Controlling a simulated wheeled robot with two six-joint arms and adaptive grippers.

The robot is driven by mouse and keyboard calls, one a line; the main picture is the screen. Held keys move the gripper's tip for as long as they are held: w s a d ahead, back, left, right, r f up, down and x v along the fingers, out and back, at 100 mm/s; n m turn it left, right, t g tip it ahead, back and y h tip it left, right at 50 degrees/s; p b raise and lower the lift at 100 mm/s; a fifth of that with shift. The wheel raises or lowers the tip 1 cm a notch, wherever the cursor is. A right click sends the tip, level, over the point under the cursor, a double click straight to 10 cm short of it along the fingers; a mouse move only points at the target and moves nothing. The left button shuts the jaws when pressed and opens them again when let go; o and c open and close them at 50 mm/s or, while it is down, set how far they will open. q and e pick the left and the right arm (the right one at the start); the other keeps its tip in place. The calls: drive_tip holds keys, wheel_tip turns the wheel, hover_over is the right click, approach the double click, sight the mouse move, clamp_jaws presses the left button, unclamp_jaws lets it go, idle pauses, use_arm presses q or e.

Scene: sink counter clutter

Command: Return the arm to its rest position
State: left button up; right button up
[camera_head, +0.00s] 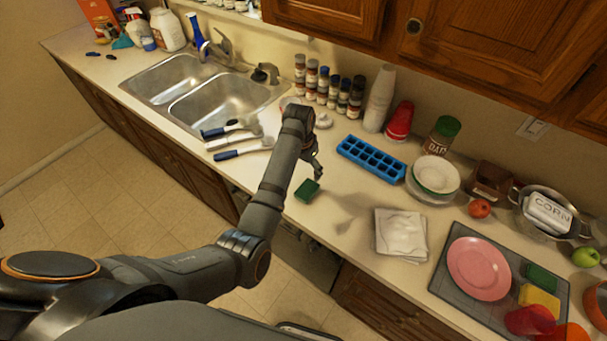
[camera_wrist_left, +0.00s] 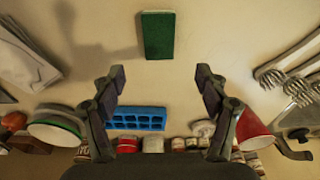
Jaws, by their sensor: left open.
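My left arm reaches in from the left over the counter in the head view. My left gripper (camera_head: 315,167) is above the counter, just beyond a green sponge (camera_head: 307,190). In the left wrist view my left gripper (camera_wrist_left: 160,78) has its two fingers spread wide with nothing between them. The green sponge (camera_wrist_left: 158,36) lies flat on the counter ahead of the fingertips, apart from them. My right gripper is not in view.
A blue ice tray (camera_head: 371,158), spice jars (camera_head: 334,90) and stacked white cups (camera_head: 379,98) stand toward the wall. White napkins (camera_head: 401,233) and a grey mat (camera_head: 453,286) with a pink plate (camera_head: 479,268) lie right. The sink (camera_head: 168,72) is left.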

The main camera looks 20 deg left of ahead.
use_arm(q)
drive_tip(key=s+a+f+n, duration=0.1)
drive_tip(key=s+a+f, duration=0.15)
drive_tip(key=s, duration=0.35)
drive_tip(key=s+a+f+n, duration=0.1)
drive_tip(key=s+a+f, duration=0.1)
drive_tip(key=s+a, duration=0.25)
drive_tip(key=s+a+r+n+t+y, duration=0.1)
drive_tip(key=s+r, duration=0.1)
drive_tip(key=s, duration=0.6)
drive_tip(key=s+a+r+t, duration=0.1)
drive_tip(key=s+a+r, duration=0.15)
drive_tip(key=s, duration=0.45)
drive_tip(key=s+a+f+g+b, duration=0.15)
drive_tip(key=f+b, duration=0.25)
drive_tip(key=f, duration=1.3)
drive_tip(key=s+f+b, duration=0.2)
drive_tip(key=f+b, duration=0.2)
drive_tip(key=f, duration=1.4)
drive_tip(key=s+a+f+b, duration=0.1)
drive_tip(key=s+f+b, duration=0.4)
drive_tip(key=s+f, duration=1.3)
wheel_tip(320, 180, down, 2)
drive_tip(key=shift+a+f+n+g, duration=0.15)
drive_tip(key=shift+f+n+g, duration=0.1)
drive_tip(key=shift+n+g, duration=0.1)
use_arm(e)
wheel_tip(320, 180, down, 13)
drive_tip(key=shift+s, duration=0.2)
